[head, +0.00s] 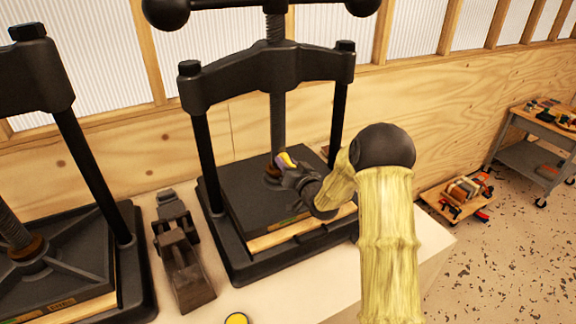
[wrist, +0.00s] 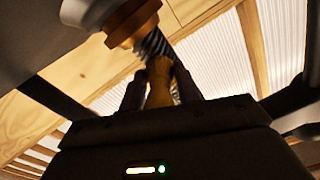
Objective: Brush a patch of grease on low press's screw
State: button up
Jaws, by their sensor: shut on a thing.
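A black press (head: 280,62) stands in the middle of the head view, with an upright grey threaded screw (head: 278,120) between its columns. The screw also shows in the wrist view (wrist: 153,43), below a copper-coloured collar (wrist: 132,22). My gripper (head: 287,168) is at the screw's lower end, just above the press's dark plate. It is shut on a small yellow thing (head: 287,158), apparently the brush, which shows between the fingers in the wrist view (wrist: 160,85). Its tip overlaps the screw there; contact and any grease cannot be made out.
A second black press (head: 75,150) stands at the left. A dark clamp-like tool (head: 180,255) lies between the presses. A round yellow-topped thing (head: 237,319) is cut off at the bottom edge. A grey cart (head: 535,160) stands far right.

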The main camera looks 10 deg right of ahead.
aim_at(282, 131)
jog(key=shift+s+r+p, duration=0.1)
jog(key=shift+r+p, duration=0.3)
jog(key=shift+r, duration=1.05)
jog(key=shift+r+p, duration=0.45)
jog(key=shift+r, duration=1.1)
jog(key=shift+r, duration=0.1)
jog(key=shift+r, duration=0.2)
jog(key=shift+r+p, duration=0.55)
jog(key=shift+r, duration=0.75)
jog(key=shift+r, duration=0.1)
